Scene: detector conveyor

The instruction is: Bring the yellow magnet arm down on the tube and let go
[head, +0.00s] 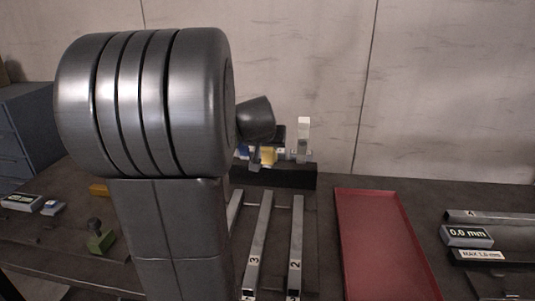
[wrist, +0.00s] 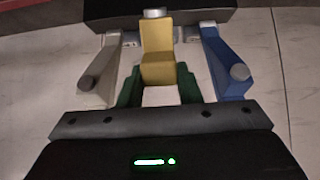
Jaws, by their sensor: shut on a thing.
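The yellow magnet arm (wrist: 157,45) is in the middle of the wrist view, with a silver round end at its far side. My gripper (wrist: 159,72) has its green fingers on either side of it and is shut on it. In the head view the yellow arm (head: 268,156) shows small at the dark block, partly behind my wrist. Square metal tubes lie on the bench, marked 3 (head: 259,240) and 2 (head: 297,235). I cannot tell whether the yellow arm touches a tube.
In the wrist view a white arm (wrist: 99,78) stands left and a blue arm (wrist: 227,62) right of the yellow one. A red tray (head: 370,215) lies right of the tubes. A gauge (head: 467,236) reads 0.0 mm. My arm hides much of the left bench.

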